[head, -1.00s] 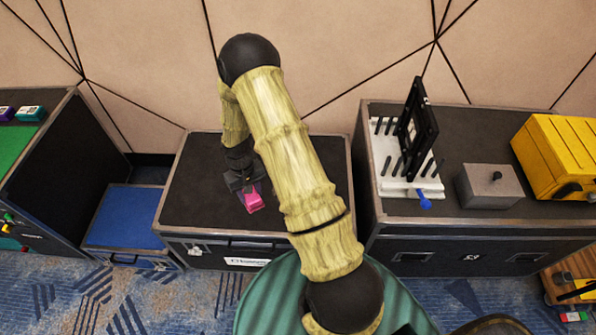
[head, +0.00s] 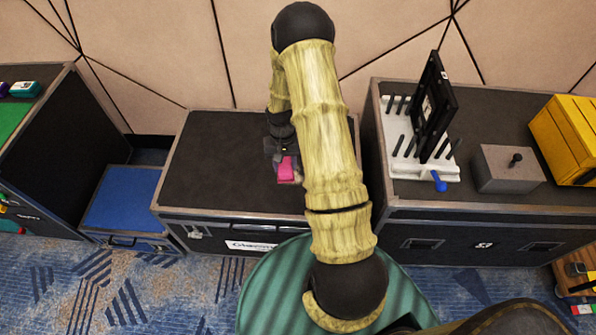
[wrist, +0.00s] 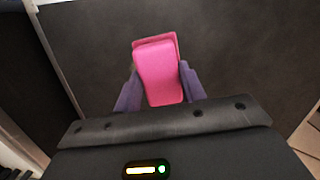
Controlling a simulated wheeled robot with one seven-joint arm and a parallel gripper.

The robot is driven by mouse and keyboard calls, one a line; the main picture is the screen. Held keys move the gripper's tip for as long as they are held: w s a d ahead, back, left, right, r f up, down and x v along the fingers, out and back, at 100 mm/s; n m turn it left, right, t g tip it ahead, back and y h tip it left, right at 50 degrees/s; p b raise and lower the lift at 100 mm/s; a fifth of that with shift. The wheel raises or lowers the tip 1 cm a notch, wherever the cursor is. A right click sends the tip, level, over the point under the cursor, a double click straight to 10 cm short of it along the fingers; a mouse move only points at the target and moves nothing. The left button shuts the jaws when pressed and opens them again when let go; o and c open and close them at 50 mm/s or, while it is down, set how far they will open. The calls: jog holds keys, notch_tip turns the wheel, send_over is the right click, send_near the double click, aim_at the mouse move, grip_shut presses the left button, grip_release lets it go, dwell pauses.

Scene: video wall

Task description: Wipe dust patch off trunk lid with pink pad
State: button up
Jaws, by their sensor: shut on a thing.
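The black trunk lid (head: 220,150) with a metal rim lies in the middle of the head view. It also fills most of the wrist view (wrist: 250,60). My gripper (head: 285,155) is over the lid's right part and is shut on the pink pad (head: 286,170). In the wrist view the pad (wrist: 160,72) sits between the two purple-grey fingers of my gripper (wrist: 160,90). I cannot tell whether the pad touches the lid. A small pale strip shows at the pad's lower edge; I cannot tell whether it is dust. My arm hides the lid's right side.
Right of the trunk stands a taller black case (head: 480,205) with a white pegged rack (head: 400,140), a black frame (head: 435,110), a grey box (head: 508,170) and a yellow crate (head: 568,135). A blue-topped case (head: 120,205) stands left. The lid's left part is clear.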

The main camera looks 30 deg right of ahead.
jog(key=d, duration=0.1)
jog(key=d+f+m+b, duration=0.1)
jog(key=s+d+m, duration=0.1)
jog(key=d, duration=0.1)
jog(key=shift+d+f, duration=0.1)
jog(key=shift+f, duration=0.3)
